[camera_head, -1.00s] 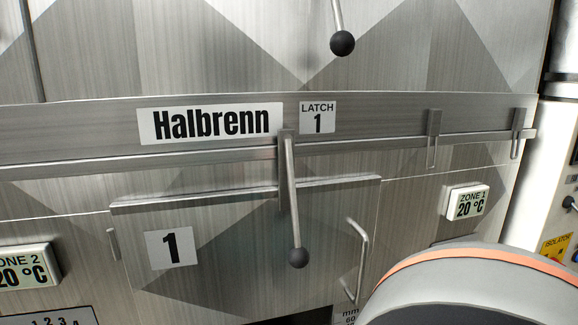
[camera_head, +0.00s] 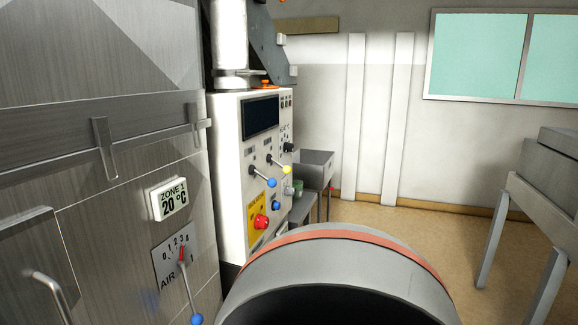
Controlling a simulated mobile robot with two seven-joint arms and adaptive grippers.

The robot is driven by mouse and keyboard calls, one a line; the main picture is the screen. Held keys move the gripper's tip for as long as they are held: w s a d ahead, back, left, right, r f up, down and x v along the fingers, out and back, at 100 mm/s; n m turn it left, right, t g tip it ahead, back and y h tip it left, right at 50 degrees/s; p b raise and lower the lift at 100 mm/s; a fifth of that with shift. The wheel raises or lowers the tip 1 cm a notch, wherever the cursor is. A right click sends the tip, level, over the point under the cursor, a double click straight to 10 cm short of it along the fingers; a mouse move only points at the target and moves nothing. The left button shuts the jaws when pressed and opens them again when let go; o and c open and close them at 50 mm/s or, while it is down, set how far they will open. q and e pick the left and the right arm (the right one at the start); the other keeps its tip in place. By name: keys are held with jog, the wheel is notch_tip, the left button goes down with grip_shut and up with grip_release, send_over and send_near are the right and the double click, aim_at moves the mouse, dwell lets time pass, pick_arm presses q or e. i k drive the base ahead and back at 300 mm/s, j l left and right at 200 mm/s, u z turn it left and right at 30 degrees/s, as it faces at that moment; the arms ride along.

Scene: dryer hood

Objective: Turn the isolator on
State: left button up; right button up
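The isolator is a red rotary knob (camera_head: 261,222) on a yellow plate (camera_head: 254,234), low on the front of the white control cabinet (camera_head: 229,150). Its exact turned position is too small to tell. A large rounded grey link with an orange band, part of my own arm, fills the lower middle of the head view, below and to the right of the knob. Neither of my grippers shows in this view.
Blue-tipped and yellow-tipped levers (camera_head: 263,177) stick out above the knob. The steel hood front, with a Zone 1 display (camera_head: 169,199) and an air lever (camera_head: 190,290), stands at left. A steel sink (camera_head: 315,165) is behind the cabinet, a table (camera_head: 548,200) at right, with open floor (camera_head: 410,230) between.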

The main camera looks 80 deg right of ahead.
aim_at(261, 222)
jog(key=z, duration=2.3)
jog(key=i+l+u, duration=0.1)
jog(key=l, duration=0.3)
jog(key=i+l+u, duration=0.1)
jog(key=i+l, duration=0.2)
jog(key=i+l+u, duration=0.1)
jog(key=l, duration=0.4)
jog(key=i+l+u, duration=0.1)
jog(key=l, duration=0.3)
jog(key=i+l+u, duration=0.1)
jog(key=i+l, duration=0.15)
jog(key=l, duration=0.2)
jog(key=i+l+u, duration=0.1)
jog(key=l, duration=0.35)
jog(key=i+l+u, duration=0.1)
jog(key=l, duration=0.35)
jog(key=i+l+u, duration=0.15)
jog(key=l, duration=0.3)
